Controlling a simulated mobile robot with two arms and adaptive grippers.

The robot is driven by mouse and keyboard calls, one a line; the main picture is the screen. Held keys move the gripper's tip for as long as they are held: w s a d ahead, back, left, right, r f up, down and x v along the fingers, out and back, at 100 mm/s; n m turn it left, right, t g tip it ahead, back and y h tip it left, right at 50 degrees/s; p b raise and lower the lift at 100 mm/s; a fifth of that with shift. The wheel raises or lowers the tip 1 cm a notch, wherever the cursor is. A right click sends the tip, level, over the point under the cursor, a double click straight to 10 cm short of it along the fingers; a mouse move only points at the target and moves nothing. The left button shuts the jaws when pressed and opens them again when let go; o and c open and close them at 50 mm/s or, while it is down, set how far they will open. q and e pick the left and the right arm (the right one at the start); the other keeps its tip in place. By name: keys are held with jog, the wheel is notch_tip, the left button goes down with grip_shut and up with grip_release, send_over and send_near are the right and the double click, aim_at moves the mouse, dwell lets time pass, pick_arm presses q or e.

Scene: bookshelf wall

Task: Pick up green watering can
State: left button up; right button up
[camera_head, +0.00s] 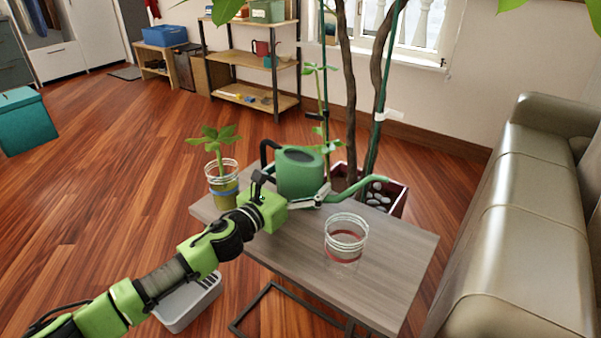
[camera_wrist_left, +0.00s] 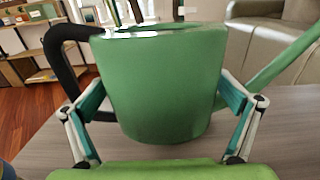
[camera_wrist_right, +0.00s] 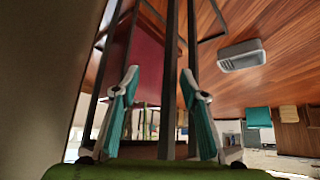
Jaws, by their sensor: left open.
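The green watering can (camera_head: 299,174) stands upright on the grey wooden table (camera_head: 395,265), with its black handle at the left and its long spout to the right. My left gripper (camera_head: 293,188) is at its near side, with open fingers spread to either side of the body. In the left wrist view the can (camera_wrist_left: 165,85) fills the space between the teal-padded fingers, with small gaps showing. My right gripper (camera_wrist_right: 160,100) is open and empty, low down beside dark metal legs; it is out of the head view.
A clear glass jar with red contents (camera_head: 345,240) stands right of my left gripper, and a potted seedling (camera_head: 222,185) left of it. A planter (camera_head: 397,198) with tree trunks is behind the table. A sofa (camera_head: 525,220) bounds the right side. Open floor lies left.

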pick_arm(q)
jog(key=shift+s+r, duration=0.1)
jog(key=shift+s, duration=0.05)
jog(key=shift+s+r, duration=0.1)
jog(key=shift+s, duration=0.05)
jog(key=shift+c, duration=1.4)
jog(key=c, duration=0.7)
jog(key=shift+r, duration=0.1)
